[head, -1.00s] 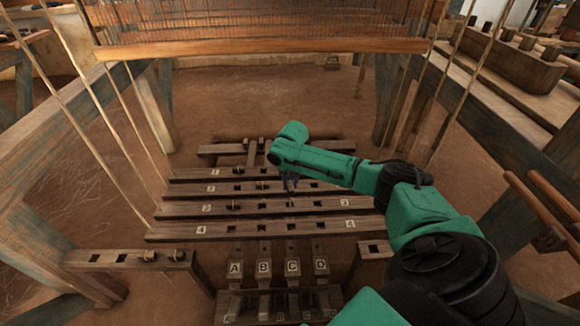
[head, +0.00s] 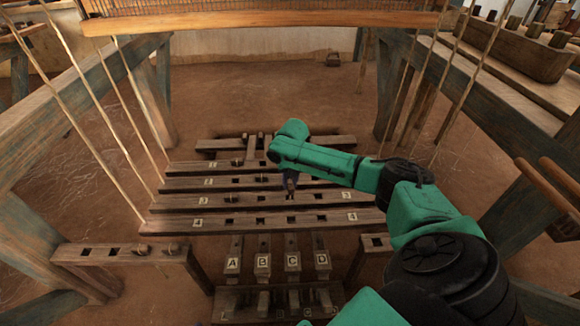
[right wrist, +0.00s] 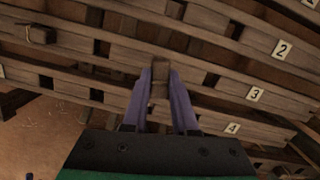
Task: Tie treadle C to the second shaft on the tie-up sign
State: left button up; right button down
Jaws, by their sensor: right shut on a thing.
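The four numbered shaft bars (head: 175,201) lie across the middle of the head view, with square holes in them. Treadle C (head: 292,263) is the third of the lettered treadles below them. My right gripper (head: 290,184) points down over the bar numbered 3. In the right wrist view its purple fingers (right wrist: 161,95) are shut on a small wooden peg (right wrist: 160,66). The peg overlaps bar 3 (right wrist: 255,94); I cannot tell whether it sits in a hole. No tie-up sign is readable in these views. My left gripper is not in view.
Treadles A (head: 232,264), B (head: 263,262) and D (head: 322,261) flank C. A wooden rail (head: 115,254) with small pegs stands at left. Another toggle (right wrist: 36,34) shows in the right wrist view. Loom posts and slanting cords line both sides.

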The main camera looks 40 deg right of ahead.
aim_at(290, 191)
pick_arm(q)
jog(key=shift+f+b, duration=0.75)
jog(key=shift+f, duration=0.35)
pick_arm(e)
jog(key=shift+f, duration=2.3)
jog(key=c, duration=0.6)
grip_release()
jog(key=r+p, duration=0.1)
jog(key=r, duration=0.1)
jog(key=r+p, duration=0.1)
jog(key=r, duration=0.1)
jog(key=r+p, duration=0.1)
jog(key=r, duration=0.2)
jog(key=shift+s+a+r+p, duration=0.1)
jog(key=shift+s+a+p, duration=0.1)
jog(key=shift+s+p, duration=0.2)
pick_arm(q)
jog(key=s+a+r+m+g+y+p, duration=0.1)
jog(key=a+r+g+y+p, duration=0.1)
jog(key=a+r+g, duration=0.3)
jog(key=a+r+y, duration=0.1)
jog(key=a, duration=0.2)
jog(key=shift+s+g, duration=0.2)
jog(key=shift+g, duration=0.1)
pick_arm(e)
jog(key=r, duration=0.5)
jog(key=s+r, duration=0.1)
jog(key=r, duration=0.1)
jog(key=shift+a+r, duration=0.15)
jog(key=shift+a, duration=0.1)
